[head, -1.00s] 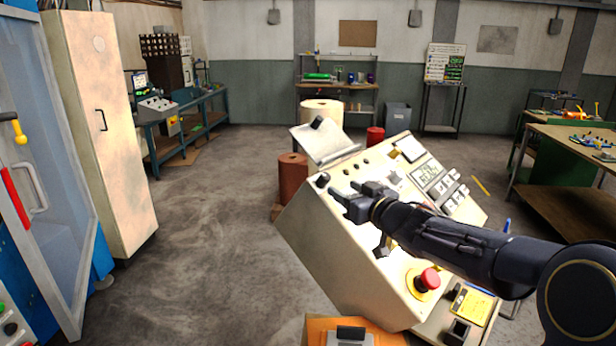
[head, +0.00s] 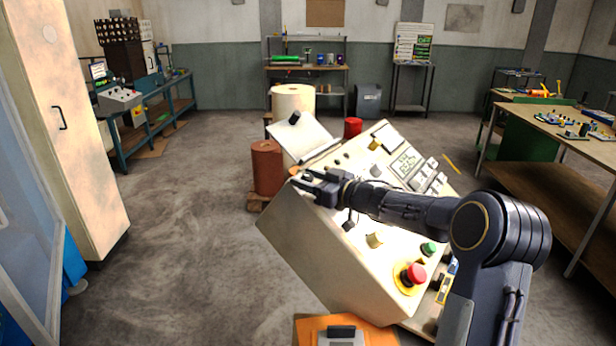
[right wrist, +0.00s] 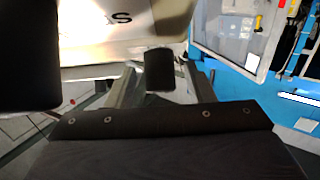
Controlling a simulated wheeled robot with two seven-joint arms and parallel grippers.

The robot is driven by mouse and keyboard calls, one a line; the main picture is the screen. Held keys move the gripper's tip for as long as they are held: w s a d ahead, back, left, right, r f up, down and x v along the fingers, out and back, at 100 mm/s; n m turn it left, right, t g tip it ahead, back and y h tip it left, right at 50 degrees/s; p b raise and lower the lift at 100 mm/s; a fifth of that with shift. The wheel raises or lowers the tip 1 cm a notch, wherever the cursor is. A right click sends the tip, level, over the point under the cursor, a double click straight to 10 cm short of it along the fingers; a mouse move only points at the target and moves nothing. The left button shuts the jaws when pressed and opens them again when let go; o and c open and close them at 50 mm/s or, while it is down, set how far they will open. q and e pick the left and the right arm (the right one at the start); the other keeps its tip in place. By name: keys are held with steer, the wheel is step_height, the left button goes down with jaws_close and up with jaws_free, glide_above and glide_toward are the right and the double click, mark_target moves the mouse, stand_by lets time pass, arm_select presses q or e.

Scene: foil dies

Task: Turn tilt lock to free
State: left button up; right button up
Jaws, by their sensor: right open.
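The pale sloped console (head: 300,235) stands ahead, with knobs and keys on its face. My right gripper (head: 303,180) is at the console's upper left edge, its jaws open and pointing left. A black knob seen there earlier is now mostly hidden by the gripper. In the right wrist view, a dark block (right wrist: 158,70) lies between two grey fingers, below the pale panel (right wrist: 130,40) with part of a black word. I cannot tell whether it is touched. No tilt lock label is readable. My left gripper is out of view.
A red stop button (head: 415,273) and a beige knob (head: 375,240) are on the console's lower face. A brown drum (head: 267,168) stands behind left. The floor (head: 190,230) to the left is clear.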

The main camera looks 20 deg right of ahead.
steer(key=shift+c, duration=0.2)
steer(key=c, duration=0.9)
steer(key=shift+c, duration=0.2)
